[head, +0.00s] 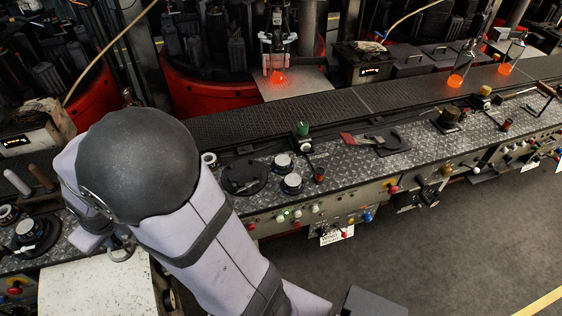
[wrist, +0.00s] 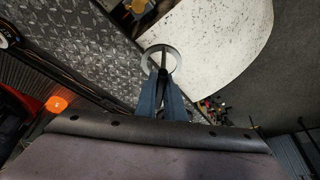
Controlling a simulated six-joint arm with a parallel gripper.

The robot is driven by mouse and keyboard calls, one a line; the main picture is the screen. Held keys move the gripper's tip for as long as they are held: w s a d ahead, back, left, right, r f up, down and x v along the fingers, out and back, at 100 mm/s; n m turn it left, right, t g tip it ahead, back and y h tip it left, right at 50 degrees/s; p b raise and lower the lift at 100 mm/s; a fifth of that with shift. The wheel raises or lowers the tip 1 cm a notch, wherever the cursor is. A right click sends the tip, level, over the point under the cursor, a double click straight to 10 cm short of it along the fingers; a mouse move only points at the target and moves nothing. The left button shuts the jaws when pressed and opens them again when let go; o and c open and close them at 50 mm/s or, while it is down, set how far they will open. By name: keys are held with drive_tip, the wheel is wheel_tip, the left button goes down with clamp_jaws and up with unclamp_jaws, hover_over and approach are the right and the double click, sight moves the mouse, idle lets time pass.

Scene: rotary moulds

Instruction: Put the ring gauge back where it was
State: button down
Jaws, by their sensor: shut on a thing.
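The ring gauge is a pale metal ring (wrist: 146,62) in the wrist view. It is at the tips of my gripper (wrist: 162,72), which is shut on it, with the fingertips reaching across its opening. In the head view the ring (head: 122,259) shows beside my arm, at the edge between the diamond-plate bench (head: 345,160) and a white speckled surface (head: 85,290). My gripper (head: 117,241) is mostly hidden there by my arm. I cannot tell whether the ring touches the surface below it.
The bench carries a black round plate (head: 244,177), dial-like gauges (head: 283,162), a green-topped piece (head: 302,130) and a red-handled tool (head: 362,140). Red mould machines (head: 205,90) with glowing glass stand behind. Open floor (head: 440,240) lies at right.

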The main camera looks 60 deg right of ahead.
drive_tip(key=w+d+r+m+h+b, duration=0.15)
drive_tip(key=d+m, duration=0.25)
drive_tip(key=d, duration=1.2)
drive_tip(key=w+d+m+h+b, duration=0.1)
drive_tip(key=w+d+m, duration=0.15)
drive_tip(key=d, duration=1.25)
drive_tip(key=s+d+m+g+h+b, duration=0.1)
drive_tip(key=s+d+m, duration=0.3)
drive_tip(key=s+d, duration=0.65)
drive_tip(key=s+d+m+g+b, duration=0.1)
drive_tip(key=s+d+m+g, duration=0.15)
drive_tip(key=s+d, duration=0.8)
drive_tip(key=shift+m+t, duration=0.3)
drive_tip(key=shift+t, duration=0.05)
drive_tip(key=shift+w+p+x, duration=0.3)
drive_tip(key=shift+p+x, duration=0.2)
drive_tip(key=shift+x, duration=1.3)
drive_tip(key=shift+w+p+x, duration=0.3)
drive_tip(key=shift+p+x, duration=0.25)
drive_tip(key=shift+x, duration=1.2)
drive_tip(key=shift+w+p+x, duration=0.3)
drive_tip(key=shift+p+x, duration=0.2)
drive_tip(key=shift+x, duration=1.3)
drive_tip(key=shift+r, duration=0.1)
drive_tip(key=shift+d, duration=0.1)
drive_tip(key=c, duration=1.8)
unclamp_jaws()
drive_tip(key=shift+c, duration=0.2)
